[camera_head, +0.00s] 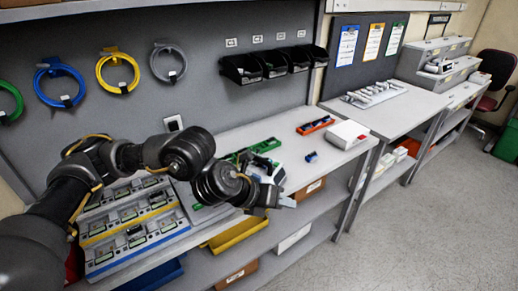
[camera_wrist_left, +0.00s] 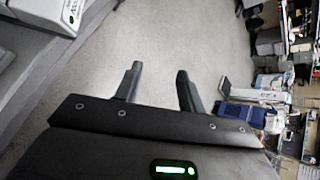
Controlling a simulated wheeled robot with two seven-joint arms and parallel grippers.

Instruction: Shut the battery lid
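My left gripper (camera_head: 277,207) is over the front edge of the near workbench in the head view. In the left wrist view its two fingers (camera_wrist_left: 160,72) stand apart with only floor showing between them, so it is open and empty. A white and green device (camera_head: 264,168) sits on the bench just behind the gripper, partly hidden by my arm. A white device with a green marking (camera_wrist_left: 50,12) shows at the upper left of the left wrist view, apart from the fingers. I cannot make out a battery lid. My right gripper is not in view.
Rows of pump units (camera_head: 130,222) fill the bench's left part. A red-orange tray (camera_head: 316,125), a white box (camera_head: 347,134) and a small blue part (camera_head: 311,157) lie to the right. A yellow bin (camera_head: 238,235) is below the bench edge. Open floor (camera_head: 430,220) lies right.

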